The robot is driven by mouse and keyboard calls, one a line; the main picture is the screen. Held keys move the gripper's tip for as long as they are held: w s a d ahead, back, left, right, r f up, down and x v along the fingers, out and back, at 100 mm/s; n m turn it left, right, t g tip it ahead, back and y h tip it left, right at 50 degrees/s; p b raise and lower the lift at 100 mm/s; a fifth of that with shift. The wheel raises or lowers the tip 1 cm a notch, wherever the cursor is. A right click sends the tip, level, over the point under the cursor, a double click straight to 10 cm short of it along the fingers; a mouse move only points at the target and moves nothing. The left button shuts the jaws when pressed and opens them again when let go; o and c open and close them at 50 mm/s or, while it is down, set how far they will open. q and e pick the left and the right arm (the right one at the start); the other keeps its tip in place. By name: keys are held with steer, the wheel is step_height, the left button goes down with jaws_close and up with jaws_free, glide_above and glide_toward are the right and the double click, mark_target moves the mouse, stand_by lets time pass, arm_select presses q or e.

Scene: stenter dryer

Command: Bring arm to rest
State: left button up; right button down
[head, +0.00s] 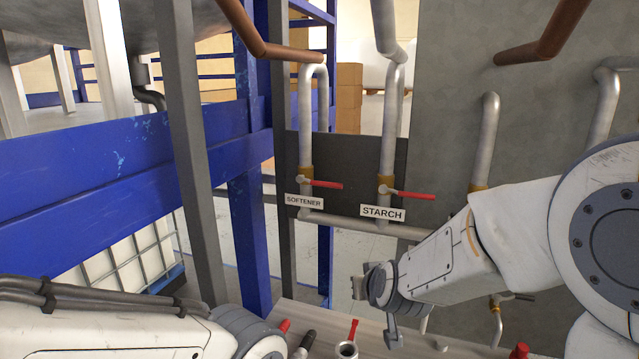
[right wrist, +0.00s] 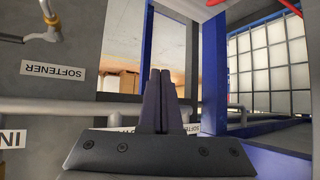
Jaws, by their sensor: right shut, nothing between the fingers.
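My right arm (head: 440,262) reaches in from the right in the head view. Its gripper end (head: 359,285) hangs in front of the pipes, below the STARCH label, and is partly hidden behind the wrist. In the right wrist view the two dark fingers (right wrist: 164,100) are together, with nothing between them. My left arm (head: 120,315) lies across the lower left of the head view. Its gripper is not in view.
Red-handled valves sit on the pipes above the SOFTENER label (head: 304,202) and STARCH label (head: 383,213). A bench top (head: 420,350) with small fittings, one red-handled (head: 350,345), lies below. Blue frame beams (head: 100,190) and a caged white tank (head: 125,255) stand at left.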

steer(key=s+d+f+m+g+h, duration=0.1)
steer(key=s+d+f+g, duration=0.35)
steer(key=s, duration=0.45)
steer(key=s+d+f+g+h, duration=0.1)
steer(key=s+d+f+g, duration=0.3)
steer(key=s, duration=0.5)
steer(key=s+a+r+n+g+y+b, duration=0.1)
steer(key=s+a+n, duration=0.5)
steer(key=s+a, duration=0.6)
steer(key=shift+s+r+n+g+b, duration=0.4)
steer(key=shift+s+r+b, duration=0.1)
steer(key=shift+b, duration=0.5)
steer(key=shift+a, duration=0.15)
